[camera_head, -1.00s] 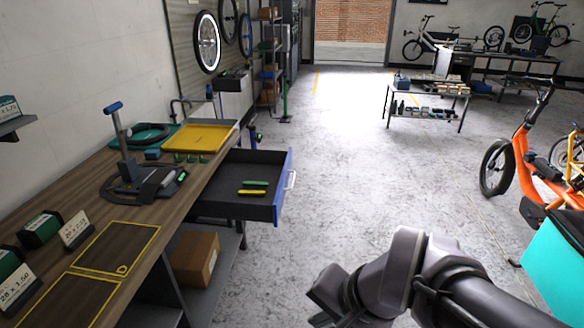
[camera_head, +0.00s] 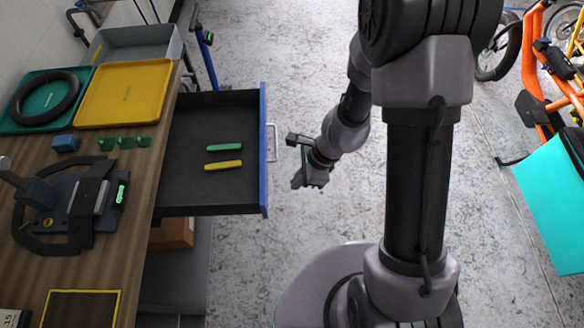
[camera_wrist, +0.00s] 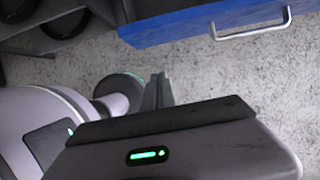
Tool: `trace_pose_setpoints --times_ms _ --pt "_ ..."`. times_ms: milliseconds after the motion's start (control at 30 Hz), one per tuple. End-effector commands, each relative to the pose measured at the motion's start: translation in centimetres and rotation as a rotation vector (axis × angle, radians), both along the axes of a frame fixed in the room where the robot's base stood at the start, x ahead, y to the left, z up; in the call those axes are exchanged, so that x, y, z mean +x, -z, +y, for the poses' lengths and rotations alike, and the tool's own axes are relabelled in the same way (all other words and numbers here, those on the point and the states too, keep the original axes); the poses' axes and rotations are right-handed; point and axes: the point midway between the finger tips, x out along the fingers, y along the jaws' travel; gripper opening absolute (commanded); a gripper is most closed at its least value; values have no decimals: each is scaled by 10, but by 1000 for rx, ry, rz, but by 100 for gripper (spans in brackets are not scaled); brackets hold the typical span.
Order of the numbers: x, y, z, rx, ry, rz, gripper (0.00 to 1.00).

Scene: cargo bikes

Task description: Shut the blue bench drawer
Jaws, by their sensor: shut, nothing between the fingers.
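The blue-fronted bench drawer (camera_head: 262,190) is pulled out from the wooden bench in the head view, with its dark tray showing. A green item (camera_head: 224,147) and a yellow item (camera_head: 223,165) lie inside it. Its pale handle (camera_head: 272,143) is on the outer face. My gripper (camera_head: 297,163) is just to the right of the handle, apart from it, shut and empty. In the wrist view the blue front (camera_wrist: 180,26) and handle (camera_wrist: 252,30) are at the top, beyond the shut fingers (camera_wrist: 158,92).
The bench (camera_head: 150,215) holds a yellow tray (camera_head: 125,93), a green tray with a black ring (camera_head: 45,98) and a grey bin (camera_head: 145,45). A cardboard box (camera_head: 172,233) is under the drawer. An orange bike (camera_head: 535,55) with a turquoise box stands right. Floor beyond the drawer is clear.

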Motion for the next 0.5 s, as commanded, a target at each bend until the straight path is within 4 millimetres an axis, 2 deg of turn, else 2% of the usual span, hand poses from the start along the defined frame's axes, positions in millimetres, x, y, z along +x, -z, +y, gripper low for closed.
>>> trace_pose_setpoints --times_ms 33,300,367,500 --pt "-1 18 4 0 -2 2 0" --pt "0 71 26 0 -4 2 0" --pt "1 64 39 0 -7 -2 0" --pt "2 62 57 0 -6 -2 0"
